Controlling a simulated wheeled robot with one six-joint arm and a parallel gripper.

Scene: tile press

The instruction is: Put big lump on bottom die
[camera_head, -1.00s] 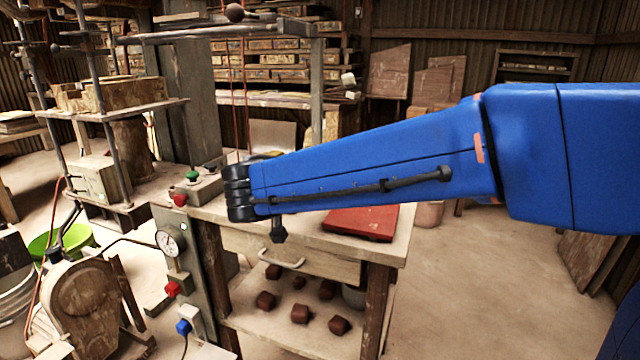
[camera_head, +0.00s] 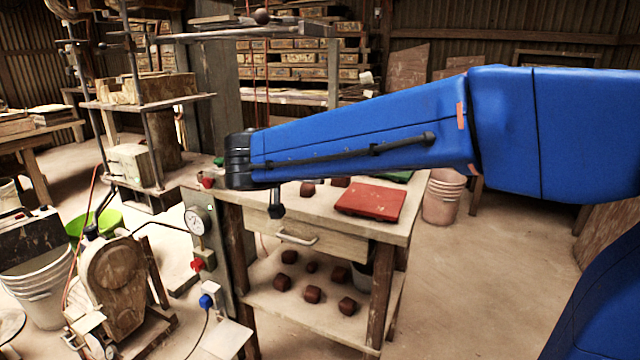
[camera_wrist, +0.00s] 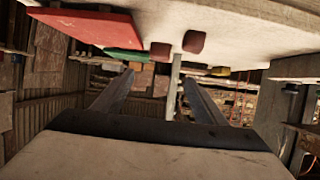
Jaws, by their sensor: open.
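Two brown lumps (camera_head: 307,188) (camera_head: 340,181) sit on the worktable top, partly behind my arm. Two lumps also show in the wrist view (camera_wrist: 193,41) (camera_wrist: 160,51), where the scene appears upside down; the nearer looks larger there. Several similar lumps (camera_head: 312,294) lie on the lower shelf. I cannot tell which one is the big lump. I cannot pick out the bottom die with certainty. My gripper (camera_wrist: 152,92) is open and empty, its two fingers apart and pointing toward the table side. In the head view my arm hides its fingers.
A red slab (camera_head: 370,202) and a partly hidden green slab (camera_head: 395,176) lie on the worktable (camera_head: 400,228). A gauge (camera_head: 199,220) and buttons are at its left. Open floor lies front right.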

